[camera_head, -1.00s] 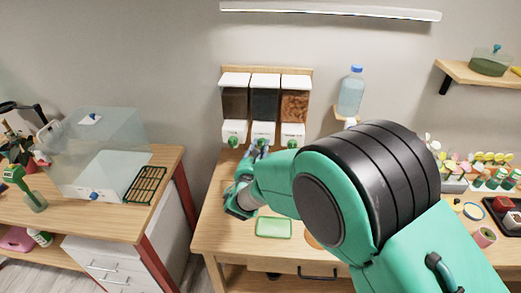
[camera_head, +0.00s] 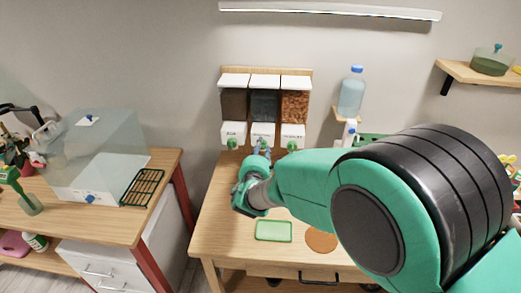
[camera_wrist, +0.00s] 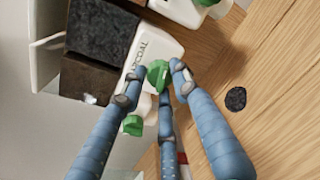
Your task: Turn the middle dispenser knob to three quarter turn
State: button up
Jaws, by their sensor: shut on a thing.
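The middle dispenser (camera_head: 264,102) hangs on the wall between two others and holds dark material. In the wrist view its white front (camera_wrist: 150,45) carries a label that seems to read "CHARCOAL". Its green knob (camera_wrist: 157,74) sits between the blue fingertips of my gripper (camera_wrist: 154,86), which is shut on it. In the head view my gripper (camera_head: 263,149) reaches up to the middle dispenser's front from below and mostly hides the knob. The knob's exact turn angle is hard to tell.
The left knob (camera_head: 232,143) and right knob (camera_head: 292,146) are close on either side. A dark round patch (camera_wrist: 235,98) lies on the wooden table. A green tray (camera_head: 273,230) and a brown disc (camera_head: 321,239) lie in front. A bottle (camera_head: 351,95) stands on a wall shelf at right.

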jog(key=m, duration=0.4)
jog(key=shift+d+y, duration=0.15)
jog(key=shift+y, duration=0.25)
jog(key=m+y, duration=0.1)
jog(key=m, duration=0.3)
jog(key=shift+f, duration=0.1)
jog(key=m, duration=0.3)
jog(key=shift+d+y, duration=0.1)
jog(key=shift+y, duration=0.2)
jog(key=shift+s+f+m+t+h, duration=0.15)
jog(key=shift+m+t, duration=0.3)
jog(key=shift+m, duration=3.2)
jog(key=shift+w+f+m+t+h, duration=0.15)
jog(key=shift+m+t, duration=0.35)
jog(key=shift+m, duration=3.1)
jog(key=shift+s+f+m+t+h, duration=0.15)
jog(key=shift+m+t, duration=0.3)
jog(key=shift+m, duration=3.2)
jog(key=o, duration=1.1)
jog(key=shift+r, duration=0.1)
